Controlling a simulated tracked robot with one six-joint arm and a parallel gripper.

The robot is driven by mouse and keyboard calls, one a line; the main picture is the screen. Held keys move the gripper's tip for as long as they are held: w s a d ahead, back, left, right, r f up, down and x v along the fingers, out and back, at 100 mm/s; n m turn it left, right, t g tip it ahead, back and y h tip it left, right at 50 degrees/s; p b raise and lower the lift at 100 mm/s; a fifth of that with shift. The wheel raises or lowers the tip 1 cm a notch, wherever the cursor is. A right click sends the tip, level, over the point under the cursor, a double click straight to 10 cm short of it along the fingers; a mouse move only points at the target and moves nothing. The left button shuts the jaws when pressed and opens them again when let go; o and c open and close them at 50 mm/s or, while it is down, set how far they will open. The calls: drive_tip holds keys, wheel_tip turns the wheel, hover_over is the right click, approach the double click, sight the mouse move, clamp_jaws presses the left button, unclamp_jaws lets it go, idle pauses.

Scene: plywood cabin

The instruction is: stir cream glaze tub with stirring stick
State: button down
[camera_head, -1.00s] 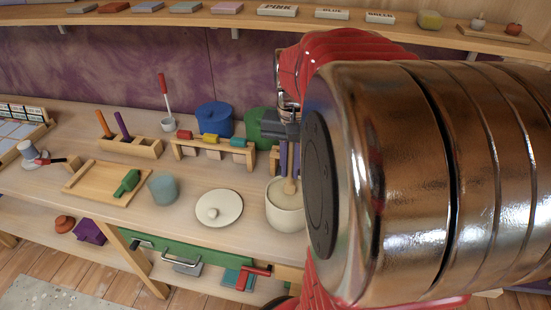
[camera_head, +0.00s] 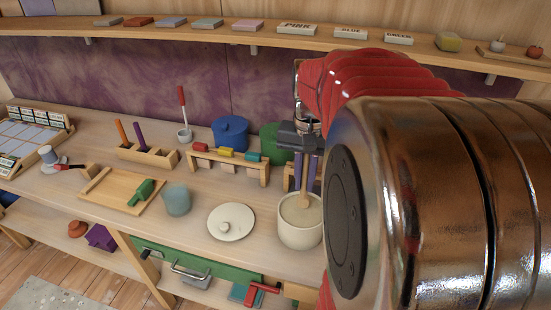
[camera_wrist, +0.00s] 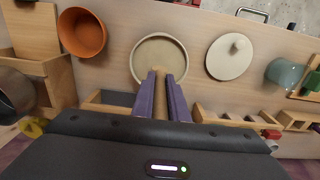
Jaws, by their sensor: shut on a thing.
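The cream glaze tub (camera_head: 300,232) stands uncovered on the bench, filled with pale cream glaze. It also shows in the wrist view (camera_wrist: 137,75). My gripper (camera_head: 308,168) is above the tub, its purple fingers shut on the wooden stirring stick (camera_head: 304,194). The stick points down into the tub's opening; its lower end appears at the glaze, but how deep it reaches I cannot tell. In the wrist view the stick (camera_wrist: 159,84) lies between both fingers and overlaps the tub's near rim. The tub's round lid (camera_head: 231,222) lies flat on the bench to the left.
A blue-grey cup (camera_head: 177,199) and a wooden tray (camera_head: 103,195) stand further left. A small wooden rack (camera_head: 264,176) and green pot (camera_head: 270,137) are behind the tub. An orange bowl (camera_wrist: 82,33) is beside the tub in the wrist view. My arm hides the right side.

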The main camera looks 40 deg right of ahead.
drive_tip(key=shift+r, duration=2.5)
